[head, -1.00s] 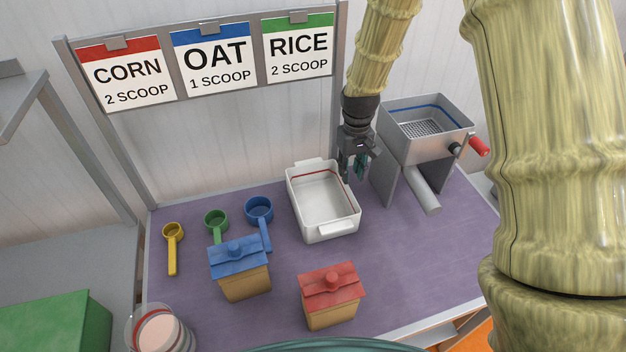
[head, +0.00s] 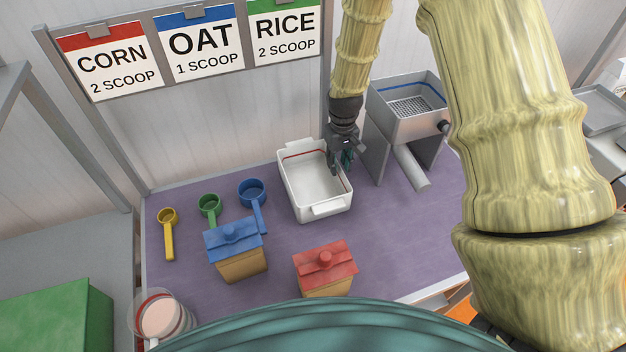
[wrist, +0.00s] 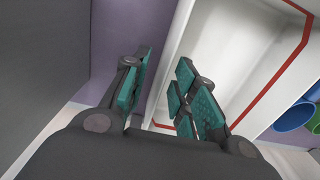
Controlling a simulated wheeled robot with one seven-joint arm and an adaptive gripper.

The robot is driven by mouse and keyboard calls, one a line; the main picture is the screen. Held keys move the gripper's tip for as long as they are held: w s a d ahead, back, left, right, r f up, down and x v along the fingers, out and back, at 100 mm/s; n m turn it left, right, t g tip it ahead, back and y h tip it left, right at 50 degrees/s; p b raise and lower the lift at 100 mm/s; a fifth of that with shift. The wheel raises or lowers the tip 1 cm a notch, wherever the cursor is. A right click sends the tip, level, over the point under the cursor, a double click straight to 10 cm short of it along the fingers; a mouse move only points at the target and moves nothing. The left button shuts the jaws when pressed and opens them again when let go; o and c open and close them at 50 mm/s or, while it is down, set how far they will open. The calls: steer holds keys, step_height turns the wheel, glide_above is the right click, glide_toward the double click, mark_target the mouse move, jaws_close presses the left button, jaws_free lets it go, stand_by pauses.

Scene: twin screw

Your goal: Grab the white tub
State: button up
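The white tub (head: 312,188) stands on the purple tabletop, an open rectangular box with a handle at each short end and a red line around its inside. My gripper (head: 342,164) is at the tub's right long wall, pointing down. In the wrist view, my gripper (wrist: 165,95) has teal finger pads spread apart. One finger is over the purple surface outside the tub (wrist: 225,55), and the other is on the inner side, with the white wall between them. I cannot tell whether either pad touches the wall.
A grey hopper machine (head: 405,110) with a spout stands close on the right. Blue (head: 252,190), green (head: 209,205) and yellow (head: 168,220) scoops lie to the left. Blue-lidded (head: 236,250) and red-lidded (head: 325,268) boxes stand in front. The table behind the scoops is clear.

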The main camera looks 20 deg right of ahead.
mark_target(337, 181)
steer(key=shift+s+a+f+p, duration=0.1)
steer(key=shift+f+p, duration=0.25)
steer(key=shift+f, duration=0.25)
steer(key=shift+s+a+f+p, duration=0.1)
steer(key=shift+f+p, duration=0.25)
steer(key=shift+f, duration=1.2)
steer(key=shift+c, duration=0.4)
jaws_close()
